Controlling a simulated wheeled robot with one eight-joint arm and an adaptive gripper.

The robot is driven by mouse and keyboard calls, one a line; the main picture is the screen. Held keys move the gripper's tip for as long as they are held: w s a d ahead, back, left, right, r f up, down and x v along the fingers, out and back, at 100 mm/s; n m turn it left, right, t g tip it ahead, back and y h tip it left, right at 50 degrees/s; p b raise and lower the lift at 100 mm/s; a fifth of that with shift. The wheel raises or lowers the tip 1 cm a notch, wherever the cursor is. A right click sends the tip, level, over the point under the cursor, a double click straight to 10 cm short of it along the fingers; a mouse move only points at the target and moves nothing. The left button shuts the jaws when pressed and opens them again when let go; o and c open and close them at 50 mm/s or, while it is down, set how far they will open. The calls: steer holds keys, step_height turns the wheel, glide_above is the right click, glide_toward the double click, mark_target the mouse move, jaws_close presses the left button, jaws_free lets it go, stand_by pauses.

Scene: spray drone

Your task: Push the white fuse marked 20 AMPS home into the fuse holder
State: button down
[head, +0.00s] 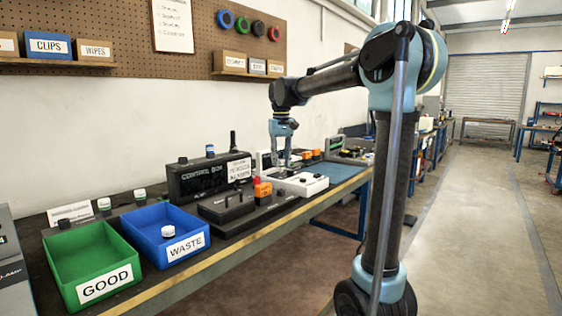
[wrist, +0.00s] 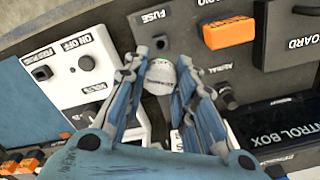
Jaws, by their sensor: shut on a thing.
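In the wrist view my gripper (wrist: 162,68) is shut on a white round fuse (wrist: 160,77), seen from its top end between the two blue fingers. The 20 AMPS marking cannot be read. A dark round fitting (wrist: 160,42) shows just beyond the fuse, near a FUSE label on a dark panel. I cannot tell if it is the fuse holder or how deep the fuse sits. In the head view my gripper (head: 283,160) points down over the equipment on the bench, and the fuse there is too small to make out.
A white ON OFF box (wrist: 75,65) and an orange block (wrist: 228,32) flank the gripper. The black control box (head: 209,178) stands at the wall. A green GOOD bin (head: 60,252) and blue WASTE bin (head: 188,243), holding a white-topped piece (head: 168,231), are at the near end.

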mark_target(281, 167)
steer(key=shift+s, duration=0.1)
steer(key=shift+f, duration=2.9)
steer(key=shift+s, duration=0.1)
steer(key=shift+f, duration=1.6)
steer(key=c, duration=1.2)
jaws_free()
steer(key=shift+c, duration=0.2)
step_height(281, 167, up, 12)
steer(key=shift+f, duration=0.1)
